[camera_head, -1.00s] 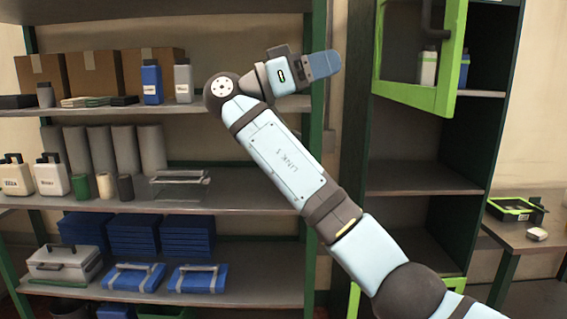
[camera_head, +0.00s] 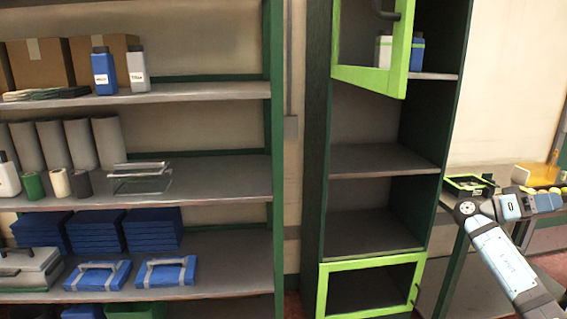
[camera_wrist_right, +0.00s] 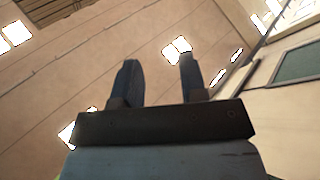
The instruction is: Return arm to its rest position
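My right arm (camera_head: 505,262) comes in from the lower right corner in the head view, pale blue with dark joints. Its gripper (camera_head: 545,203) points to the right, in front of the side table. In the right wrist view the two dark fingers of the right gripper (camera_wrist_right: 158,65) stand apart with nothing between them. Behind them are only a beige panelled surface with bright lights and a wall. My left gripper is not in view.
A shelf rack (camera_head: 215,187) with boxes, bottles and blue packs fills the left. A cabinet (camera_head: 385,158) with green-framed doors stands in the middle, its upper door open. A side table (camera_head: 490,172) at right carries a green-rimmed tray (camera_head: 468,183) and yellow-orange items (camera_head: 535,172).

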